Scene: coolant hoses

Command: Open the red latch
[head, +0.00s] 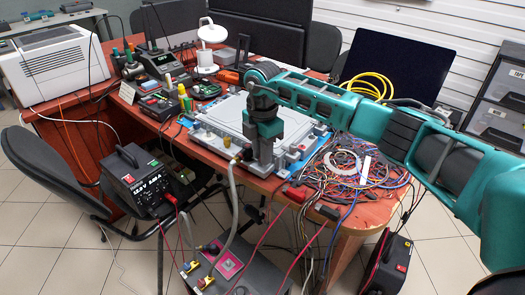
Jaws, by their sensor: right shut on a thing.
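My right gripper (262,160) comes in on the teal arm from the right and points down at the front edge of the light grey fixture plate (225,118). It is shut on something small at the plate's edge. The fingers hide most of what they hold, and I cannot make out the red latch clearly. A small dark red part (248,154) shows just left of the fingers, by the upper end of a grey hose (234,190). The hose curves down to a grey box on the floor side. My left gripper is not in view.
The fixture lies on a blue mat (316,136) on the reddish table. A tangle of coloured wires (355,175) lies right of the gripper. A grey box with a pink panel (230,264) and a black power supply (140,178) stand in front. Monitors stand behind.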

